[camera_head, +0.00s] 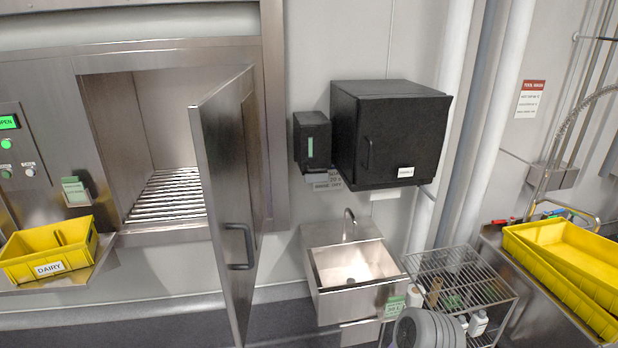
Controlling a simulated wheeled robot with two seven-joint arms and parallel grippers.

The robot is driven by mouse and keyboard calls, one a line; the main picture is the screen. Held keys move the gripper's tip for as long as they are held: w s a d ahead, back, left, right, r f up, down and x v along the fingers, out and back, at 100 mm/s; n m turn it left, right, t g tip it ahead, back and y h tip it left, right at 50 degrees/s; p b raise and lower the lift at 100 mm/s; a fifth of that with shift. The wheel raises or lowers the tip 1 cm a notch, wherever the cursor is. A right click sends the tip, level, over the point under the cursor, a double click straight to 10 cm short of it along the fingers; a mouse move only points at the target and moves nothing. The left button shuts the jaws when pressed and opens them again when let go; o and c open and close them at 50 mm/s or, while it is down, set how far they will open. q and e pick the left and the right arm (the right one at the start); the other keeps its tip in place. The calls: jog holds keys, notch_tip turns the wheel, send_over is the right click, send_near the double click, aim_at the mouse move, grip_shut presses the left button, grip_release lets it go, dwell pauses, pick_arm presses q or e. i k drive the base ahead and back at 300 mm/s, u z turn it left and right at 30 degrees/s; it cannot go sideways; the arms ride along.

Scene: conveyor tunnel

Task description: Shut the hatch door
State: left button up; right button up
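The hatch door (222,180) is a tall steel panel hinged at the right side of the hatch opening. It stands wide open, swung out from the wall toward me. A dark U-shaped handle (238,247) sits on the door face turned to the right. The hatch opening (165,130) is uncovered, and rollers (168,194) show on its floor. Its right part is hidden behind the door. Neither of my grippers is in view.
A yellow crate labelled DAIRY (48,268) rests on a ledge left of the opening. A small steel sink (350,280) and a wire rack (462,272) stand right of the door. A black cabinet (400,130) hangs above. Yellow trays (570,245) lie far right.

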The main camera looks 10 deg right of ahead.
aim_at(225, 124)
jog(key=z, duration=0.05)
jog(key=i, duration=1)
jog(key=u, duration=0.45)
jog(key=k, duration=0.65)
